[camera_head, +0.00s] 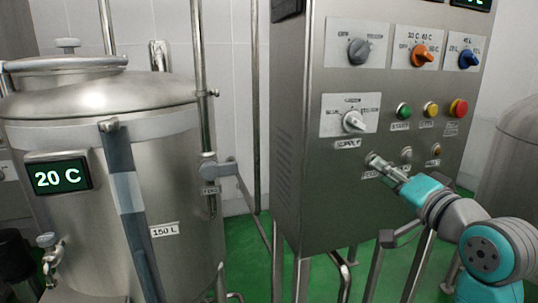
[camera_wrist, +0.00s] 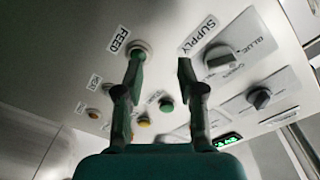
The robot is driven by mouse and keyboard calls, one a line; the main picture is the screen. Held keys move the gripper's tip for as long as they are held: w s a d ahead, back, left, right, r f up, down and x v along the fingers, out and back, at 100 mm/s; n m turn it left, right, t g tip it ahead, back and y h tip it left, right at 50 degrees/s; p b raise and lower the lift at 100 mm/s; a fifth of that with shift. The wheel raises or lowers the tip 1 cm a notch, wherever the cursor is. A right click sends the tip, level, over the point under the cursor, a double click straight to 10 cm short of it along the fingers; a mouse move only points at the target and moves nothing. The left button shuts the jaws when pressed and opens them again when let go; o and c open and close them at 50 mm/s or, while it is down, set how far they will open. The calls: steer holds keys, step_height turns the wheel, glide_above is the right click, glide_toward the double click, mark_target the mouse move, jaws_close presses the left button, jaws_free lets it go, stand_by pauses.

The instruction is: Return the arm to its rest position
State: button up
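My teal and grey arm (camera_head: 462,222) comes in from the lower right in the head view. My gripper (camera_head: 376,163) is at the front of the steel control cabinet (camera_head: 290,130), by the FEED label. In the wrist view my gripper (camera_wrist: 160,60) has its two fingers apart with nothing between them. The left fingertip overlaps the round FEED button (camera_wrist: 140,48); I cannot tell whether they touch. The right fingertip is near the SUPPLY label (camera_wrist: 200,35).
The cabinet carries a white SUPPLY knob (camera_head: 353,122), an orange knob (camera_head: 423,55), a blue knob (camera_head: 468,58), and green (camera_head: 403,111), yellow (camera_head: 430,109) and red (camera_head: 458,108) buttons. A steel tank (camera_head: 180,150) reading 20 C stands left. Green floor shows below.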

steer(key=s+f+h, duration=0.1)
steer(key=s+f, duration=0.1)
steer(key=f, duration=0.8)
steer(key=s+f+h, duration=0.1)
steer(key=s+f, duration=0.1)
steer(key=f, duration=0.7)
steer(key=s+a+f+g+h, duration=0.1)
steer(key=s+a+f+h, duration=0.1)
steer(key=s+f, duration=1.2)
steer(key=s+a+f+n+g+h, duration=0.1)
steer(key=s+a+f+n, duration=0.15)
steer(key=s+f, duration=0.85)
steer(key=s+r+n, duration=0.3)
steer(key=s+n, duration=0.1)
steer(key=s, duration=1.6)
steer(key=shift+a+n+g+y, duration=0.2)
steer(key=shift+n+g+y, duration=0.1)
steer(key=shift+n+g, duration=0.1)
